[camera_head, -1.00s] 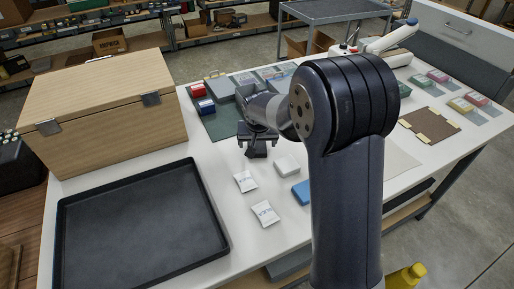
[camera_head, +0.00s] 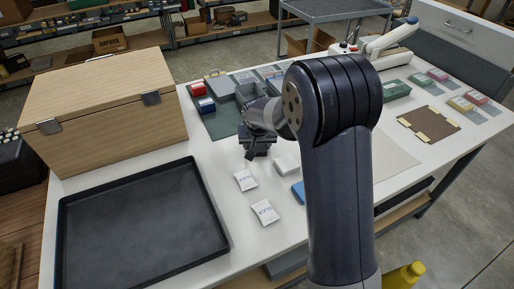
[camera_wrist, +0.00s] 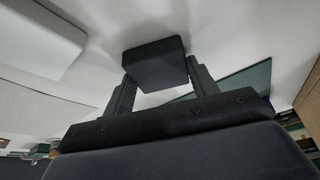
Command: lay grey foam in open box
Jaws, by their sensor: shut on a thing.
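My gripper (camera_head: 257,152) is over the white table between the green mat and two white packets, pointing down. In the wrist view my gripper (camera_wrist: 157,78) is shut on a dark grey block (camera_wrist: 153,60), which looks like the grey foam. The block is held between the fingertips, above or near the white tabletop; I cannot tell whether it touches it. In the head view it is hard to tell apart from the dark fingers.
A closed wooden chest (camera_head: 105,105) and a black tray (camera_head: 140,225) fill the left. White packets (camera_head: 246,180), a white block (camera_head: 286,163) and a blue block (camera_head: 298,191) lie near my gripper. A brown board (camera_head: 428,124) lies at the right. My arm hides the table's middle.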

